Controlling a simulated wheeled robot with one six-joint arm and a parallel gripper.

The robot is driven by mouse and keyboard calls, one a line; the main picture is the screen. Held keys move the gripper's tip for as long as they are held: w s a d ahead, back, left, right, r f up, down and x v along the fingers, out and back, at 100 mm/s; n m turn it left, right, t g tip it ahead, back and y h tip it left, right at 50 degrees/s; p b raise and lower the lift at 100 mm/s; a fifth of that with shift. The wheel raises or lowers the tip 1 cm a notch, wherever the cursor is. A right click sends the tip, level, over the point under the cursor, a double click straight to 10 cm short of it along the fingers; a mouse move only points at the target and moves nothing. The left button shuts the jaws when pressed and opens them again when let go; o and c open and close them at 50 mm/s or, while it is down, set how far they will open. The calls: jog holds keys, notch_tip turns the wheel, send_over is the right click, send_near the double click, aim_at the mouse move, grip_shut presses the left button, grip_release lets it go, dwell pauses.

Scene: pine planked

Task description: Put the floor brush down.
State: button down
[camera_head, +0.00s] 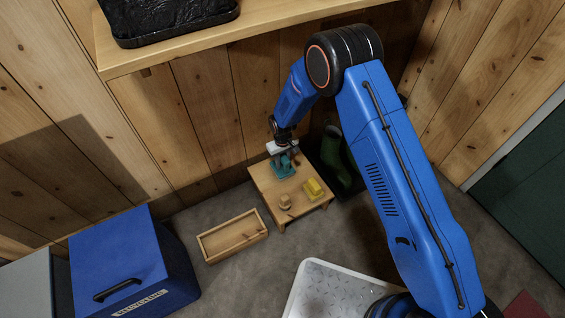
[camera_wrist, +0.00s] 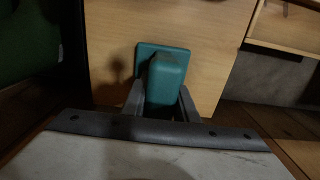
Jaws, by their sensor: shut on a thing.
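The floor brush (camera_head: 283,167) is teal and sits at the back of a small low wooden table (camera_head: 262,184). My gripper (camera_head: 282,149) is above it, with the arm reaching down from the right. In the wrist view the gripper (camera_wrist: 160,103) has its two fingers on either side of the brush's raised teal part (camera_wrist: 167,80), shut on it. A flat teal part of the brush (camera_wrist: 144,54) shows behind, over the table top (camera_wrist: 215,60). I cannot tell for sure whether the brush touches the table.
An open wooden box (camera_head: 215,256) lies on the floor to the left. Green boots (camera_head: 335,155) stand to the right on a dark tray. A blue recycling bin (camera_head: 130,262) is far left.

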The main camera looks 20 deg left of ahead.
jog(key=c, duration=1.4)
grip_release()
jog(key=shift+f, duration=0.1)
notch_tip(320, 180, up, 12)
jog(key=shift+r, duration=0.15)
